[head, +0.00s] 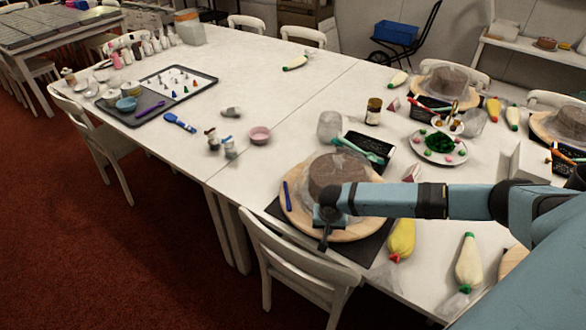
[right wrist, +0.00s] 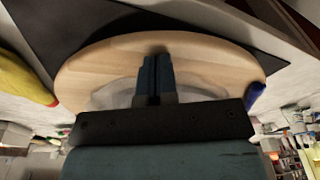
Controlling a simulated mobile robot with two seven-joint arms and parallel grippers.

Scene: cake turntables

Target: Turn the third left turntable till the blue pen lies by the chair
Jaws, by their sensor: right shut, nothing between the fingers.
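The turntable is a round wooden board (head: 368,229) on a dark mat, bearing a brown cake (head: 335,172) in clear wrap; its pale top also fills the middle of the right wrist view (right wrist: 205,55). The blue pen (head: 288,196) lies on the board's left rim in the head view, and near the board's right edge in the right wrist view (right wrist: 255,96). A white chair (head: 285,262) stands at the table's front edge, below the pen. My right gripper (right wrist: 158,65) is shut and empty over the board's near edge; contact cannot be told. My left gripper is not in view.
A yellow piping bag (head: 402,239) lies right of the board, and a pale one (head: 468,262) further right. Behind are a black tray (head: 368,148), a glass jar (head: 329,126) and a plate of sweets (head: 438,147). The white table left of the board is mostly clear.

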